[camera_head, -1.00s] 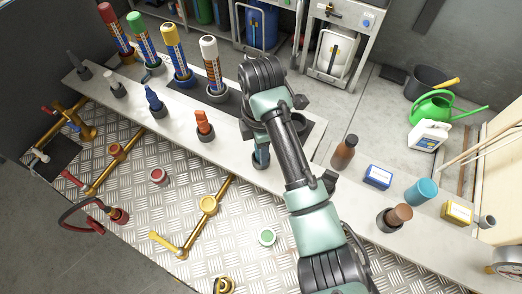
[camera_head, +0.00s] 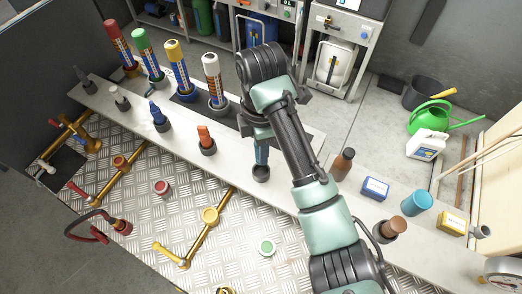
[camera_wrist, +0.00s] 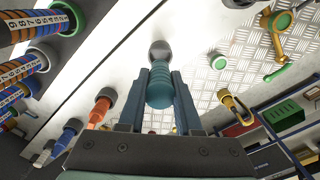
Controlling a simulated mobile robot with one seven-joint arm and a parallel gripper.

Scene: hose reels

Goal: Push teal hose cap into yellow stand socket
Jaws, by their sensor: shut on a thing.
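The teal hose cap (camera_wrist: 159,88) is a ribbed teal piece held between my two fingers in the wrist view. It also shows in the head view (camera_head: 261,153), upright over a dark round cup (camera_head: 261,173) on the bench. Whether its lower end still sits in that cup cannot be told. My gripper (camera_head: 262,137) is shut on it. Yellow-gold pipe stands rise from the metal floor plate, one with a round top (camera_head: 210,215) in the head view. Another with a green-rimmed mouth (camera_wrist: 283,20) shows in the wrist view. I cannot tell which is the task's socket.
An orange piece (camera_head: 205,135) and a blue piece (camera_head: 157,112) stand in cups to the left. A green disc (camera_head: 267,248) lies on the plate.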

